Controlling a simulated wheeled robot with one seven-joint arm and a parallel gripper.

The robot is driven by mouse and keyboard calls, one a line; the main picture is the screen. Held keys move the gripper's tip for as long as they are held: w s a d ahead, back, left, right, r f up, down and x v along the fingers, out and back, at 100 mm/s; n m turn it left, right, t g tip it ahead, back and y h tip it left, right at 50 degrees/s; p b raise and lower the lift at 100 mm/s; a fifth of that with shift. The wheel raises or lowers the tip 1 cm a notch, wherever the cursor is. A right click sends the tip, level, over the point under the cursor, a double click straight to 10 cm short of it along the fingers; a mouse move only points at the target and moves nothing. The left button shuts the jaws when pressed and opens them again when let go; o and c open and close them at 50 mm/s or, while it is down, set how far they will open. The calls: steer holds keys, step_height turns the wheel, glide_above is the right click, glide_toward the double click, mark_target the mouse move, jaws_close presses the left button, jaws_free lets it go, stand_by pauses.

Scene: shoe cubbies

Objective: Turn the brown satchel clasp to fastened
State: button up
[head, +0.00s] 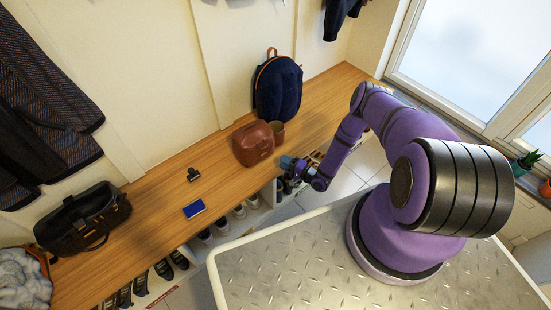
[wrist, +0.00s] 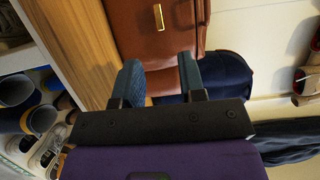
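The brown satchel (head: 252,146) stands on the wooden bench top near its front edge. In the wrist view the satchel (wrist: 133,35) fills the top middle, and its brass clasp (wrist: 158,17) shows as a narrow bar, upright in that picture. I cannot tell from this whether the clasp is fastened. My gripper (head: 287,163) is just in front of the satchel, at the bench edge. In the wrist view my gripper (wrist: 159,75) has its two blue fingers apart with nothing held between them, short of the clasp and not touching it.
A brown cup-like object (head: 279,131) and a navy backpack (head: 278,88) stand beside and behind the satchel. A black clip (head: 193,174), a blue box (head: 194,209) and a black bag (head: 84,217) sit leftward on the bench (head: 152,198). Shoes fill cubbies below.

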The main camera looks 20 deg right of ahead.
steer(key=shift+v, duration=1.25)
